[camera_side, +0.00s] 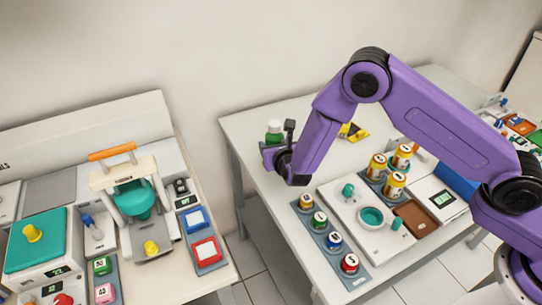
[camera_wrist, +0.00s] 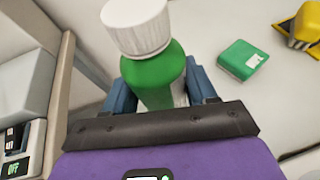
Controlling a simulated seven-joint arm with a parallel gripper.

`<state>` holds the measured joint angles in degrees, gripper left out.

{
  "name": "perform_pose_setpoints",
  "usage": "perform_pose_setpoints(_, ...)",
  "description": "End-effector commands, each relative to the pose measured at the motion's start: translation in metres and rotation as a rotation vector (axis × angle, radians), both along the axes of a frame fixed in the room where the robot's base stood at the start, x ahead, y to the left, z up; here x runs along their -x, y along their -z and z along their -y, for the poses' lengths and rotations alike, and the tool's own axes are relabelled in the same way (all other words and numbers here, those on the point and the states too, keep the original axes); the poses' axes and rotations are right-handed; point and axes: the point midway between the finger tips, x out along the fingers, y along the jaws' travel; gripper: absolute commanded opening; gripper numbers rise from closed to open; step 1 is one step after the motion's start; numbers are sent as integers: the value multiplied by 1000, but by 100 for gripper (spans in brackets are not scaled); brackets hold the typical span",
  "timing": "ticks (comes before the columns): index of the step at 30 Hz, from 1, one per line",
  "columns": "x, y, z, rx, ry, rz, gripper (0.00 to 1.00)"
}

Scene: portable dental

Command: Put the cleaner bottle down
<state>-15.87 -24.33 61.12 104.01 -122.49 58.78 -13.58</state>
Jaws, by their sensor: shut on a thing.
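The cleaner bottle is green with a white ribbed cap; in the wrist view the bottle (camera_wrist: 155,75) stands between the two blue fingers of my gripper (camera_wrist: 160,92). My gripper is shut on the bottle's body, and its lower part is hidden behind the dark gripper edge. In the side view the green bottle (camera_side: 274,134) shows at the left end of my arm, over the left part of the white table (camera_side: 300,112). My gripper (camera_side: 272,146) is partly hidden there by its own wrist. Whether the bottle's base touches the table cannot be seen.
A green box (camera_wrist: 243,58) and a yellow item (camera_wrist: 304,27) lie on the table right of the bottle. A row of small numbered jars (camera_side: 334,240) and a white unit with a teal bowl (camera_side: 371,216) stand nearer. A gap separates the left bench (camera_side: 205,270).

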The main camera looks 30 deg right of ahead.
Motion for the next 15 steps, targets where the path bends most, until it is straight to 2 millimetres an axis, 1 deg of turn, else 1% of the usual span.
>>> perform_pose_setpoints(7,-10,12,-4,-1,0,2,19)
perform_pose_setpoints(12,-11,34,-5,2,-1,0,19)
perform_pose_setpoints(15,-11,42,-5,0,-1,0,19)
